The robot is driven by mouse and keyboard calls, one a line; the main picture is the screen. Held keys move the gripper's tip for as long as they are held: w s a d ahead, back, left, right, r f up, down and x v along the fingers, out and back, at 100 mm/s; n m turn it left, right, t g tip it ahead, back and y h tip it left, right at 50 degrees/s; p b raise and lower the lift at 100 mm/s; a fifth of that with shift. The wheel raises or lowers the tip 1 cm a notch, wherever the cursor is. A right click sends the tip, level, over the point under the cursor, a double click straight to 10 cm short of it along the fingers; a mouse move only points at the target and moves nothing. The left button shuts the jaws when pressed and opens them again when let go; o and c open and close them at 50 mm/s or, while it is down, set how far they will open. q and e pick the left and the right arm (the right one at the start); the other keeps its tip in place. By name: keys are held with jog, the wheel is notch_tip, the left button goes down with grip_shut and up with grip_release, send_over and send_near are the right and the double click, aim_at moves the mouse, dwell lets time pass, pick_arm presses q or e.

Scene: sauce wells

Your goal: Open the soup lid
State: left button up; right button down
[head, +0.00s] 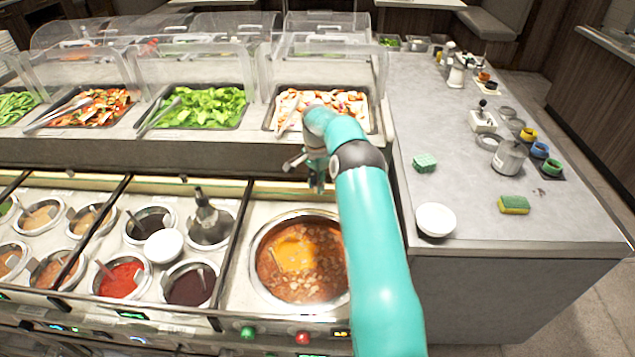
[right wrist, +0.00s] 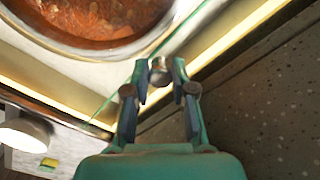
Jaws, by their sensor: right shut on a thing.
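The soup well (head: 256,285) is at the lower middle of the head view, with red-brown soup and a yellow-orange patch in it. Its rim also shows at the top of the right wrist view (right wrist: 130,47). My right gripper (head: 312,178) is above the back edge of the soup well. In the right wrist view its two fingers (right wrist: 160,78) are shut on a small round metal knob (right wrist: 160,66). A thin green line beside the knob looks like the edge of a clear lid (right wrist: 110,100); the lid's full outline cannot be made out. My left gripper is not in view.
Several sauce wells and a white bowl (head: 164,246) are left of the soup. Food trays (head: 203,105) under clear guards stand behind. The counter (head: 450,150) on the right holds another white bowl (head: 435,219), sponges (head: 514,204) and jars, with free room between.

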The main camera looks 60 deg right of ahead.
jog(key=c, duration=1)
grip_release()
jog(key=shift+w+a, duration=0.15)
jog(key=shift+w, duration=0.15)
jog(key=shift+o, duration=0.2)
jog(key=shift+s, duration=0.1)
jog(key=shift+r, duration=0.15)
notch_tip(320, 180, up, 12)
jog(key=shift+f, duration=0.2)
jog(key=shift+s, duration=0.1)
